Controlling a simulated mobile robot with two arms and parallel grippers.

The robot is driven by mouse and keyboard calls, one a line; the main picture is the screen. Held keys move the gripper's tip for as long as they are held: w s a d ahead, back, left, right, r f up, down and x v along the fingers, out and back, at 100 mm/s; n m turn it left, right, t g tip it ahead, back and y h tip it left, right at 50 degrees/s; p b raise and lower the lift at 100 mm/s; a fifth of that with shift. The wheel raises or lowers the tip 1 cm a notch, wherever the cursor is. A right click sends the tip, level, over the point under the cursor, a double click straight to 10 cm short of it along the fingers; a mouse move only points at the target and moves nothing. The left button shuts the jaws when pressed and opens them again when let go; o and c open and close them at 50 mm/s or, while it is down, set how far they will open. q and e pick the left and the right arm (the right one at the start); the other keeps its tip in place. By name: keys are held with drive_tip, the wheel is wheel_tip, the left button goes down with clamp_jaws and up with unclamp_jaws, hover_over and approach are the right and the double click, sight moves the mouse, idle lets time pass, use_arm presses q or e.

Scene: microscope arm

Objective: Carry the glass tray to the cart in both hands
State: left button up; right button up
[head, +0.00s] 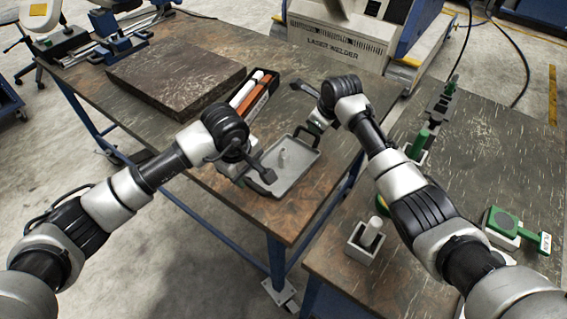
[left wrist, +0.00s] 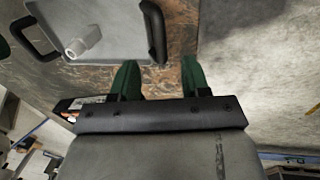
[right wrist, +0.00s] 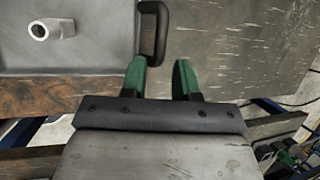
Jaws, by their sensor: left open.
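The grey tray (head: 292,178) lies flat on the left brown worktop, with a small pale hollow cylinder (head: 281,160) standing on it. The tray has a dark handle at each side. My left gripper (left wrist: 158,72) is open. In the left wrist view, the near handle (left wrist: 154,30) lines up with the gap between its green fingers, its end around fingertip level. My right gripper (right wrist: 160,72) is also open, at the opposite side. The other handle (right wrist: 158,30) lines up with its finger gap. Neither gripper grips a handle. In the head view, my wrists hide most of both grippers.
A second dark worktop (head: 490,140) stands to the right, across a gap, holding a white square holder (head: 365,243) and a green-topped device (head: 515,229). A thick slab (head: 175,72) and a box of markers (head: 262,95) lie behind the tray. A laser welder (head: 335,45) stands behind.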

sight(251, 184)
use_arm(q)
drive_tip(key=shift+w+d+f, duration=0.1)
drive_tip(key=shift+w+f, duration=0.05)
drive_tip(key=shift+f, duration=1.05)
drive_tip(key=shift+w+d+f, duration=0.15)
drive_tip(key=shift+f, duration=1)
drive_tip(key=shift+w+d+f, duration=0.1)
drive_tip(key=shift+w+f, duration=0.05)
drive_tip(key=shift+f, duration=1.05)
use_arm(e)
drive_tip(key=shift+x, duration=3.5)
drive_tip(key=shift+w+a, duration=0.1)
use_arm(q)
drive_tip(key=c, duration=0.6)
use_arm(e)
clamp_jaws()
use_arm(q)
clamp_jaws()
